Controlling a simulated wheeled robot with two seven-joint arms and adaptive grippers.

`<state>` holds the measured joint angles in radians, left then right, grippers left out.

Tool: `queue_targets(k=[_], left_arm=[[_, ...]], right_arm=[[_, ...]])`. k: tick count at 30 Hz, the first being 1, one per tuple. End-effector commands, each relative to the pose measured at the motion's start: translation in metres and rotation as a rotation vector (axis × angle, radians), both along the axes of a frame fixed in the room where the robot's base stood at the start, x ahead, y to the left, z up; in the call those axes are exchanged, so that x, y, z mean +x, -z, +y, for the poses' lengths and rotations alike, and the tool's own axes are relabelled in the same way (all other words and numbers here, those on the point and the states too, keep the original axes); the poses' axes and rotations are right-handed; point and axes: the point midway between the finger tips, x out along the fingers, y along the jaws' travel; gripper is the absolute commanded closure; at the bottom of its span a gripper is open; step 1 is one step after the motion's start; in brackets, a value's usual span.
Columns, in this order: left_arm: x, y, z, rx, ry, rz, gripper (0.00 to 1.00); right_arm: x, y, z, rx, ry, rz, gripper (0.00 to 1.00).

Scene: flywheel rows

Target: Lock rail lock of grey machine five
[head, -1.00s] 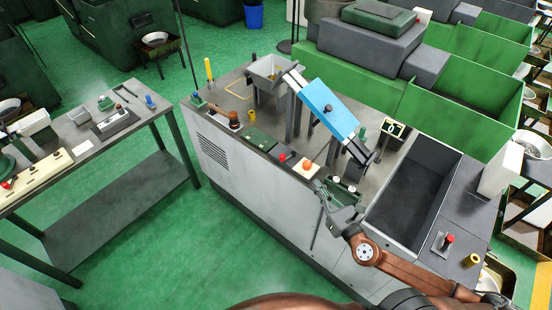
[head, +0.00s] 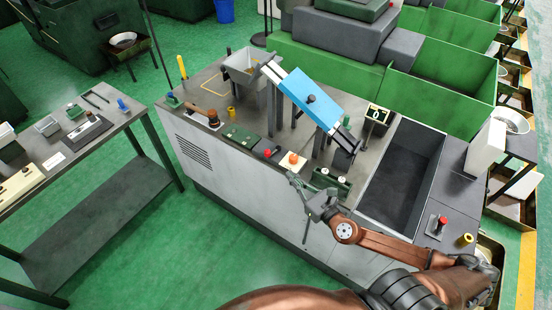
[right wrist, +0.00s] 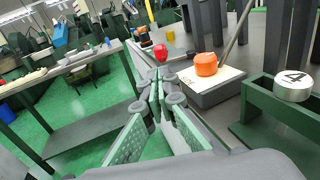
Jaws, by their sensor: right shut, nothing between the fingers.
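The grey machine (head: 230,187) stands in front of me with a slanted blue rail cover (head: 302,100) on top. The cover has a dark knob (head: 311,98). I cannot tell which part is the rail lock, and no machine number five is readable. My right gripper (head: 295,180) is shut and empty at the machine's front edge, just in front of a white block with an orange button (head: 293,159). In the right wrist view its fingers (right wrist: 161,82) meet, with the orange button (right wrist: 206,63) to their right and a red knob (right wrist: 160,52) beyond. My left gripper is not in view.
A deep dark bin (head: 400,180) lies further right. A side table (head: 100,190) stands left across green floor.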

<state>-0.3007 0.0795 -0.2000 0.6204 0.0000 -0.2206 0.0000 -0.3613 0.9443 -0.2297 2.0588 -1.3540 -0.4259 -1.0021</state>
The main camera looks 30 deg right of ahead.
Motion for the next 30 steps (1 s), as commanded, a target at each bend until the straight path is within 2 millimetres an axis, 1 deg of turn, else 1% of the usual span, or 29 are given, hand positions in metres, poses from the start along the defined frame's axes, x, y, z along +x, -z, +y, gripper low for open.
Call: queue_targets(k=[1,9,15,21,30], left_arm=[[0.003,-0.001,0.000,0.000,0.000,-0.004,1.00],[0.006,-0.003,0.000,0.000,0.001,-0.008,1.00],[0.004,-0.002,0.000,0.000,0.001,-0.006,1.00],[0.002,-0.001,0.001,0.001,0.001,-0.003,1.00],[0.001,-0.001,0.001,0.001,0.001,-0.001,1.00]], right_arm=[[0.010,-0.002,0.001,-0.001,-0.001,-0.004,1.00],[0.059,0.001,0.004,-0.002,0.000,-0.004,1.00],[0.089,0.003,0.005,-0.002,0.000,-0.002,1.00],[0.105,0.005,0.006,-0.001,0.001,0.000,1.00],[0.107,0.005,0.006,-0.001,0.002,0.000,1.00]])
